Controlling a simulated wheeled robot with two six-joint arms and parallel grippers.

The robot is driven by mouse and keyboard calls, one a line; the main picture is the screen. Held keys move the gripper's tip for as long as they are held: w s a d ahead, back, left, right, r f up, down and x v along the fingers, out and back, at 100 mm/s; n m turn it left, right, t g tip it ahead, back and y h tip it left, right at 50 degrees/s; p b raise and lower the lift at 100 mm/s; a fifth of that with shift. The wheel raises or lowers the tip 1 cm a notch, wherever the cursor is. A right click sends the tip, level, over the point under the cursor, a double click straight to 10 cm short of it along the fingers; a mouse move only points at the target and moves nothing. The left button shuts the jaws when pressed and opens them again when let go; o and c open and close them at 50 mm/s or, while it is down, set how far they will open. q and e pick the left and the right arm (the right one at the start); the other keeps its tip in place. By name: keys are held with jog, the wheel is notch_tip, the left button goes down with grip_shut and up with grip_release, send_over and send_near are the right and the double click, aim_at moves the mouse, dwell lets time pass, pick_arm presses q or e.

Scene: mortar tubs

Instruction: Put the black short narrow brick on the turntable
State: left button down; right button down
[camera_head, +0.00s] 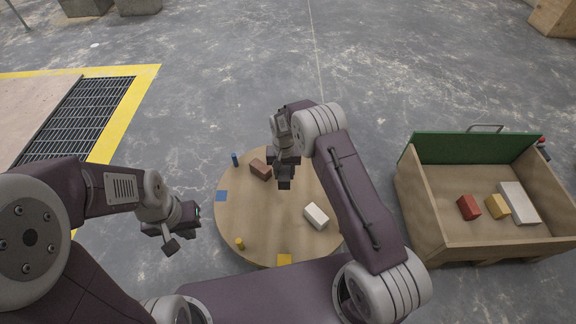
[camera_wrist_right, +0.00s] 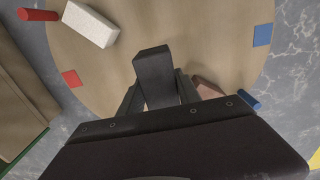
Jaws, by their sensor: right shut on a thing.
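The black short narrow brick (camera_wrist_right: 153,66) is between the fingers of my right gripper (camera_wrist_right: 156,98), which is shut on it. In the head view my right gripper (camera_head: 285,168) is over the back middle part of the round tan turntable (camera_head: 255,214), with the black brick (camera_head: 285,183) below it. I cannot tell whether the brick touches the surface. The turntable (camera_wrist_right: 100,66) fills much of the right wrist view. My left gripper (camera_head: 170,232) hangs to the left of the turntable, apart from the bricks. I cannot tell whether its jaws are open.
A brown brick (camera_head: 261,169) and a white brick (camera_head: 316,215) lie on the turntable. Blue (camera_head: 235,159), yellow (camera_head: 240,243) and red (camera_wrist_right: 38,14) pegs stand near its rim. A wooden crate (camera_head: 430,215) at right holds red, yellow and white bricks. My right arm hides the turntable's right side.

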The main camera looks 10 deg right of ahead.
notch_tip(320, 180, down, 8)
jog(key=b, duration=0.8)
jog(key=shift+f, duration=0.5)
jog(key=shift+f+b, duration=0.3)
jog(key=shift+f, duration=0.7)
jog(key=shift+f, duration=0.45)
jog(key=c, duration=0.8)
grip_release()
jog(key=shift+o, duration=0.2)
notch_tip(320, 180, up, 9)
jog(key=p, duration=0.6)
jog(key=shift+r+p, duration=0.15)
jog(key=shift+p, duration=0.2)
